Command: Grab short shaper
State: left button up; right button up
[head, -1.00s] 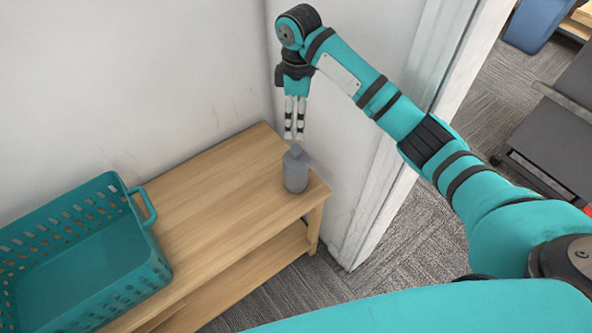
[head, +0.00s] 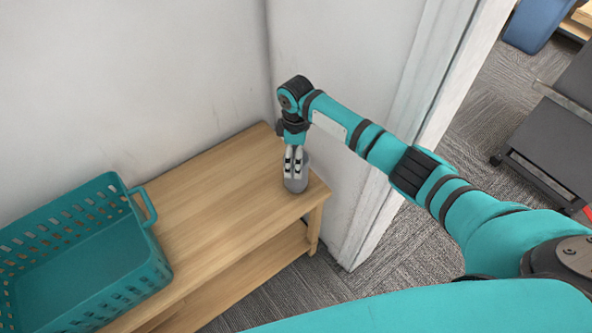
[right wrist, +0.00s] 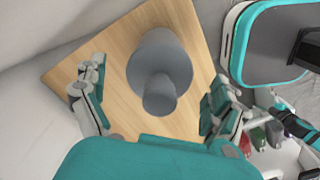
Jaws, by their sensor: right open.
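The short shaker-like grey container (head: 297,184) stands upright near the right end of the wooden bench, and its upper part is hidden behind my gripper in the head view. It also shows from above in the right wrist view (right wrist: 160,75), with its narrower top toward the camera. My right gripper (head: 294,168) points down at the container. In the right wrist view its open fingers (right wrist: 158,104) are spread to either side of the container, with gaps between. My left gripper is not in view.
A teal perforated basket (head: 160,262) sits on the left part of the wooden bench (head: 225,210). The bench top between basket and container is clear. A wall stands behind and a white door frame (head: 385,190) rises just right of the bench.

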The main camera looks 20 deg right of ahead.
jog(key=shift+f, duration=0.95)
jog(key=c, duration=1.6)
jog(key=shift+c, duration=0.5)
jog(key=shift+r, duration=0.15)
